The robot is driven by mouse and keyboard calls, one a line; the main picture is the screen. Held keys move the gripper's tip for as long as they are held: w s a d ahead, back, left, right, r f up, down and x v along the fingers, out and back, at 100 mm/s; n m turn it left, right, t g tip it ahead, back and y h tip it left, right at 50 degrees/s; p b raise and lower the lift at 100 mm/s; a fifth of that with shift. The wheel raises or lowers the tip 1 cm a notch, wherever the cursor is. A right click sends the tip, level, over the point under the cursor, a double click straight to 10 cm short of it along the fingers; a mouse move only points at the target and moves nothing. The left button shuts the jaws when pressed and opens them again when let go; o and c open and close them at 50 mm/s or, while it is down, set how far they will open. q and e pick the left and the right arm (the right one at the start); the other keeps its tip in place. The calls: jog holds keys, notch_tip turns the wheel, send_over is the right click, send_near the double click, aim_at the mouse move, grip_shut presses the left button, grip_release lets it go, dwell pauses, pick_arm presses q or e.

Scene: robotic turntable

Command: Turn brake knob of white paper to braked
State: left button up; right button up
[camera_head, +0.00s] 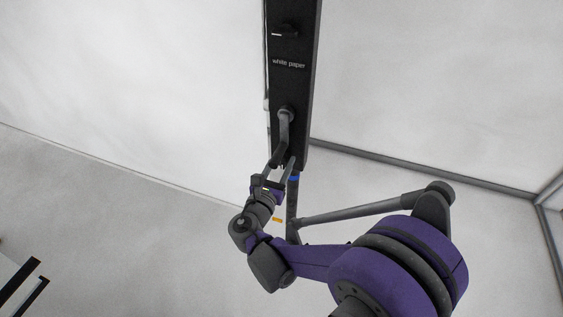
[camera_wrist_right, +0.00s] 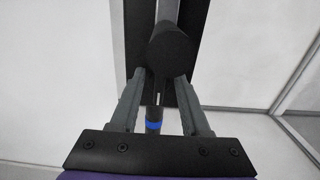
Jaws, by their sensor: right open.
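A tall black panel (camera_head: 291,84) carries the label "white paper" (camera_head: 289,64). A small dark knob (camera_head: 285,32) with a light mark sits near the panel's top; I take it for the brake knob. A grey crank handle (camera_head: 284,128) hangs down from a round hub lower on the panel. My right gripper (camera_head: 281,164) is open just below the crank's lower end. In the right wrist view, a dark rounded end (camera_wrist_right: 172,48), seemingly the crank's, shows between and beyond the fingertips of my right gripper (camera_wrist_right: 160,76); contact cannot be told. My left gripper is out of view.
A grey bar (camera_head: 350,211) runs right from a dark post with a blue band (camera_head: 294,178) below the panel. White backdrop (camera_head: 420,80) lies on both sides, with grey frame rails (camera_head: 430,172) at right. A small orange mark (camera_head: 277,220) is near my right wrist.

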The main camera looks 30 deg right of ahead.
grip_shut()
jog(key=m, duration=0.4)
jog(key=shift+s+d, duration=0.15)
jog(key=shift+s, duration=0.05)
jog(key=m, duration=0.5)
jog(key=shift+s+d+f, duration=0.15)
jog(key=shift+f, duration=0.05)
jog(key=m, duration=0.4)
jog(key=shift+s+f+b, duration=0.1)
jog(key=shift+f+b, duration=0.1)
jog(key=shift+b, duration=0.15)
jog(key=shift+d+f+m, duration=0.1)
jog(key=shift+f+m, duration=0.1)
jog(key=shift+m, duration=2.2)
